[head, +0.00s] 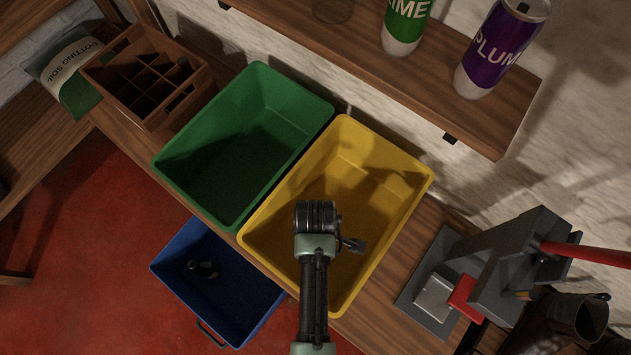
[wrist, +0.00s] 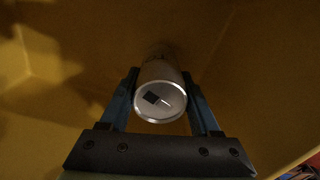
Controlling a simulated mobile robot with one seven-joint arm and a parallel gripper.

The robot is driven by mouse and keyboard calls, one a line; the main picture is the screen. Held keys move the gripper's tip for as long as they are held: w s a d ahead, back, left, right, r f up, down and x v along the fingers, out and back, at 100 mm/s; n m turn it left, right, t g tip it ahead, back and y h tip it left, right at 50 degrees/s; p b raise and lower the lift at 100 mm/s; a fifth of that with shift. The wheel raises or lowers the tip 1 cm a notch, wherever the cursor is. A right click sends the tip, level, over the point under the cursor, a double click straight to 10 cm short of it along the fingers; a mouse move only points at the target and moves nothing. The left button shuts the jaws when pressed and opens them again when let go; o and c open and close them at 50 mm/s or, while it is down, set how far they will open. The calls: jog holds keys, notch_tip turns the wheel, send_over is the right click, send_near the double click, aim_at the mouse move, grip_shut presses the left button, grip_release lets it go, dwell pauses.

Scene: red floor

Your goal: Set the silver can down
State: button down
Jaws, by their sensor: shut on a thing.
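The silver can (wrist: 160,100) shows end-on in the wrist view, with a dark mark on its pale round end. My gripper (wrist: 160,76) is shut on it, one blue finger on each side. Yellow walls and floor surround it in the wrist view. I cannot tell whether the can touches the bin's floor.
A green bin (head: 185,160) stands left of the yellow one. A blue bin (head: 180,285) with a dark item is lower. A grey press (head: 510,270) with a red handle stands right. The shelf (head: 345,45) above holds a lime can (head: 405,25) and a plum can (head: 500,48).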

jog(key=shift+f, duration=0.2)
jog(key=shift+c, duration=0.6)
grip_release()
jog(key=shift+r, duration=0.15)
notch_tip(320, 180, up, 12)
jog(key=p, duration=0.3)
